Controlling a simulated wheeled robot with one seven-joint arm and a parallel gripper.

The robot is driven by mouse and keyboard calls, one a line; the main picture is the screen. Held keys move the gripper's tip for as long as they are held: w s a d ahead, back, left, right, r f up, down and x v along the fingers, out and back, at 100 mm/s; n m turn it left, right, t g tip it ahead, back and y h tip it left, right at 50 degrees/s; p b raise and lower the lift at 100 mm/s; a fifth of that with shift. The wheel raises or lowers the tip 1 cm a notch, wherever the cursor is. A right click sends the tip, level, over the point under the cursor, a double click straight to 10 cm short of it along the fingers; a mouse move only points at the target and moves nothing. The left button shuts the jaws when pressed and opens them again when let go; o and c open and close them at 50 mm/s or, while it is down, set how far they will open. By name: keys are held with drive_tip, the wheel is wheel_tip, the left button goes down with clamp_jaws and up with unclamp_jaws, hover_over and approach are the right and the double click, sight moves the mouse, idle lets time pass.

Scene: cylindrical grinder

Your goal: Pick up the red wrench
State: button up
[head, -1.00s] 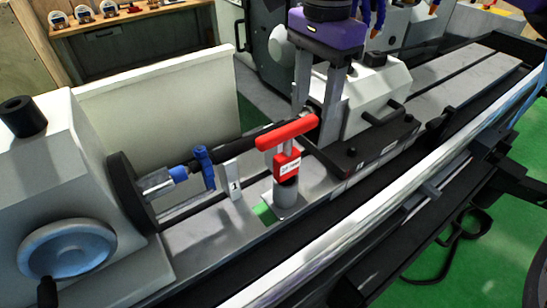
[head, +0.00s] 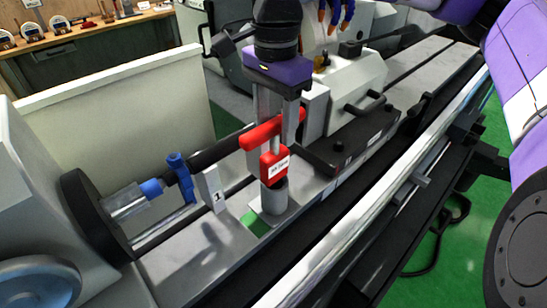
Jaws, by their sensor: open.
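The red wrench (head: 263,133) is T-shaped, with a red crossbar on top, a thin metal stem and a red block with a white label. It stands upright in a grey round holder (head: 272,197) on the machine bed. My gripper (head: 275,118) points down from above, open, with its two grey fingers at the crossbar's right part. The crossbar hides part of the fingers, so I cannot tell whether it lies between them or in front of them.
A small plate marked 1 (head: 212,188) and a blue clamp (head: 180,178) on the grinder's shaft stand left of the wrench. A white housing (head: 350,88) with black handles is behind to the right. A long shiny rail (head: 340,232) runs in front.

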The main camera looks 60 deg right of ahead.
sight(274, 142)
drive_tip(key=shift+a+f, duration=0.1)
drive_tip(key=shift+f, duration=2.1)
clamp_jaws()
drive_tip(key=shift+p, duration=0.3)
